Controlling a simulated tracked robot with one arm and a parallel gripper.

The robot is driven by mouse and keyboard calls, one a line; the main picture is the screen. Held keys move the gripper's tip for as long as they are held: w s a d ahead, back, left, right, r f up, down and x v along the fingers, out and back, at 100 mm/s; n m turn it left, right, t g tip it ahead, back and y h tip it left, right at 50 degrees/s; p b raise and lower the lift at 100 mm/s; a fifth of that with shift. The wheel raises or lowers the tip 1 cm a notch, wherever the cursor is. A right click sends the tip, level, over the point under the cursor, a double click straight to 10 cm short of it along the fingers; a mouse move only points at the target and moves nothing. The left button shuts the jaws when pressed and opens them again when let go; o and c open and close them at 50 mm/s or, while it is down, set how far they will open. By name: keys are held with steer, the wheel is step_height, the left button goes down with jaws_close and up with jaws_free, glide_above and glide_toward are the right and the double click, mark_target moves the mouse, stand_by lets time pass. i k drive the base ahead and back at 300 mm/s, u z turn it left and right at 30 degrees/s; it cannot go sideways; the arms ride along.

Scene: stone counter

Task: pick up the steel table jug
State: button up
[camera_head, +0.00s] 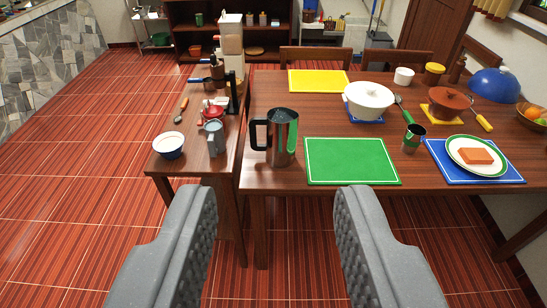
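The steel table jug (284,138) stands upright on the wooden table (268,183) near its front left corner. It is a tall silver jug with a black handle on its left side and a dark, greenish top. My gripper (277,200) is open and empty, its two grey fingers wide apart at the bottom of the view. The fingers appear lower in the picture and nearer to the camera than the jug, not touching it.
A green placemat (352,161) lies just right of the jug. A narrow side table at left holds a bowl (169,145) and a grey pitcher (214,138). A white pot (368,101) stands farther back. The tiled floor at left is clear.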

mark_target(274, 138)
steer(key=k, duration=0.9)
steer(key=z, duration=0.45)
steer(key=i, duration=2.35)
steer(key=u, duration=0.8)
steer(key=i, duration=0.45)
steer(key=u, duration=0.25)
